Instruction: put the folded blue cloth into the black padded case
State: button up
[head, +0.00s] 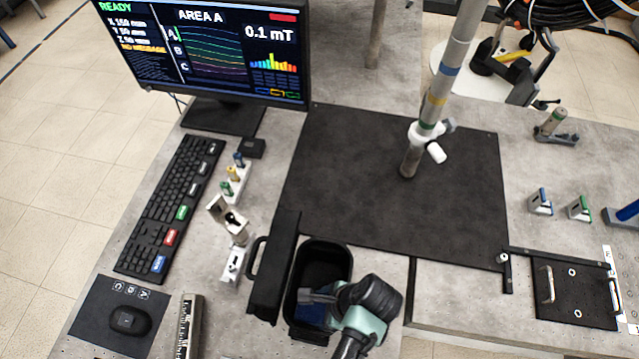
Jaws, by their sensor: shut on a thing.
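The black padded case (326,252) stands open at the bottom middle of the head view, with its lid (276,268) and handle raised on the left side. My gripper (314,297) reaches into the case opening from the lower right. It is shut on the folded blue cloth (311,314), which shows as a blue patch inside the case, below the rim. My gripper and wrist hide part of the cloth and the case's right side. I cannot tell whether the cloth touches the case floor.
A dark mat (340,160) with an upright banded pole (440,90) lies behind the case. A keyboard (172,205), monitor (215,50) and mouse (129,318) are on the left. Small fixtures (235,225) stand left of the lid. A black plate with handles (575,290) is at right.

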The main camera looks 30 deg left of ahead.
dwell(0.4)
jog(key=o, duration=1.2)
jog(key=shift+o, duration=0.2)
